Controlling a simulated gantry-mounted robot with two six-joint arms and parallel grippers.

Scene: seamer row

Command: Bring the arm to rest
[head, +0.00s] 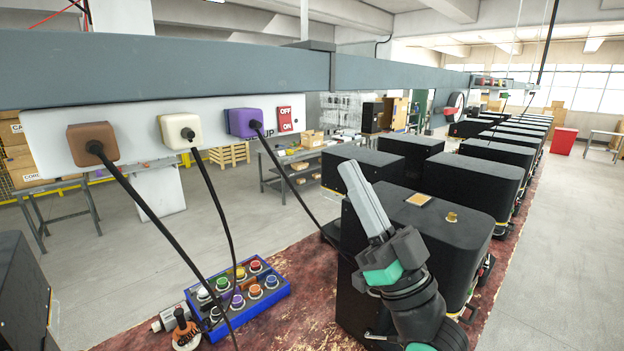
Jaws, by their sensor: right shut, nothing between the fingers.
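My right gripper (366,200) shows at the lower middle right in the head view. Its two long grey fingers are together, with nothing visible between them, and point up and to the left. Its arm comes in from the bottom edge. The gripper stands in front of a black machine housing (463,216); whether it touches the housing I cannot tell. My left gripper is not in the view.
A blue button box (279,291) with several coloured buttons sits on the reddish surface (300,322). Cables hang from brown (92,143), cream (180,130) and purple (243,122) plugs on a white panel. An OFF/ON switch (285,119) is beside them. More black housings recede behind.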

